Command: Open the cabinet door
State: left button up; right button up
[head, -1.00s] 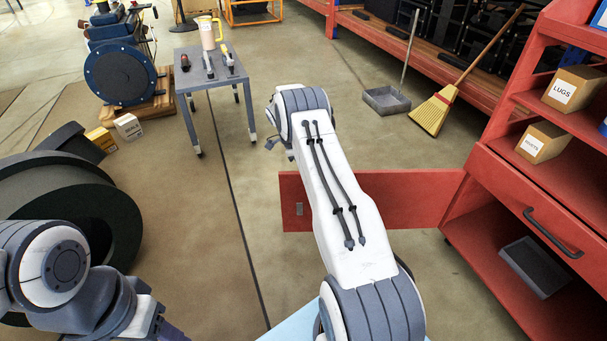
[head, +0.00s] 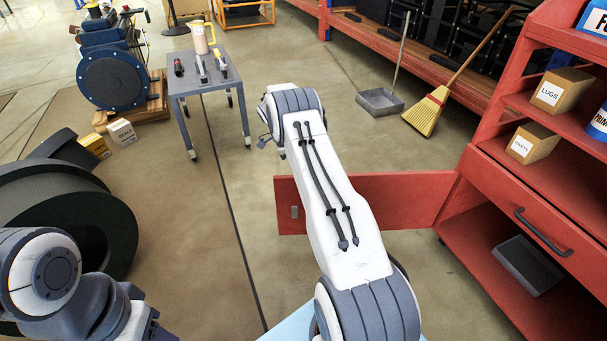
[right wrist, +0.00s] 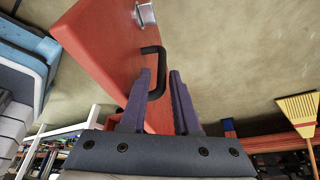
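The red cabinet (head: 482,203) stands at the right, with its lower compartment exposed. Its red door (head: 400,200) stands swung wide, its free edge to the left behind my right arm. In the right wrist view the door (right wrist: 105,50) shows a dark loop handle (right wrist: 158,62) and a metal latch plate (right wrist: 145,14). My right gripper (right wrist: 161,80) has its two purple fingers apart, with the handle at the fingertips, close to the left finger. Contact cannot be told. In the head view my arm hides this gripper. Only a sliver of my left gripper (head: 163,333) shows at the bottom edge.
A drawer with a handle (head: 543,232) sits above the open compartment, which holds a grey tray (head: 528,265). A broom (head: 428,110) and dustpan (head: 380,101) stand behind the door. A small grey table (head: 206,85) and large dark spool (head: 110,215) are left.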

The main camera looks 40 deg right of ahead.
jog(key=p+v, duration=0.2)
jog(key=v, duration=0.6)
jog(key=shift+w, duration=0.1)
